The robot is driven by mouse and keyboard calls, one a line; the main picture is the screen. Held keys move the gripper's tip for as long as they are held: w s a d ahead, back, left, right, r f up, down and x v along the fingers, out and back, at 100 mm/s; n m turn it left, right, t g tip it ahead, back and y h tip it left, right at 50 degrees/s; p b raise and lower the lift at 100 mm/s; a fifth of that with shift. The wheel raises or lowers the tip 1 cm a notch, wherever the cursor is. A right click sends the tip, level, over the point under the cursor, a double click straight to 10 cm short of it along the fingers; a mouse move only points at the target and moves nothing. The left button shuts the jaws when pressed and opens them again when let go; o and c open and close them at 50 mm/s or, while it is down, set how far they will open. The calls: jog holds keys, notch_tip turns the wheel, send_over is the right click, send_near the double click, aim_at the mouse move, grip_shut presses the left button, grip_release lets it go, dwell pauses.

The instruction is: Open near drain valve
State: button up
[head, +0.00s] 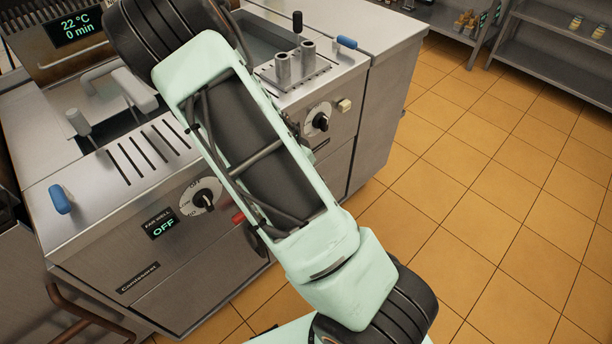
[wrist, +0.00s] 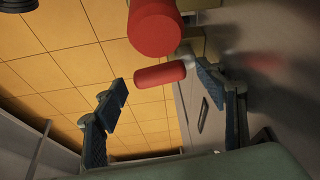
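Two red cylindrical handles show in the wrist view: a large one (wrist: 155,30) at the top and a smaller-looking one (wrist: 160,75) below it. My gripper (wrist: 161,84) is open, with one blue-padded finger on each side of the lower red handle. The fingers do not visibly press on it. In the head view one red handle (head: 238,218) shows at the cooker's front, at the edge of my arm. My arm hides the gripper and the other red handle there. I cannot tell which red handle is the near drain valve.
The steel cooker (head: 92,239) has a knob (head: 204,199) beside an "OFF" display (head: 164,228). Blue handles stand at its left (head: 60,198) and back right (head: 347,43). The tiled floor (head: 480,200) to the right is clear. Shelving (head: 555,58) stands at the back.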

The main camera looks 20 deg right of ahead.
jog(key=shift+r, duration=0.15)
jog(key=v, duration=1.1)
jog(key=shift+s+a+r, duration=0.15)
jog(key=shift+a+r, duration=0.1)
jog(key=shift+r, duration=0.05)
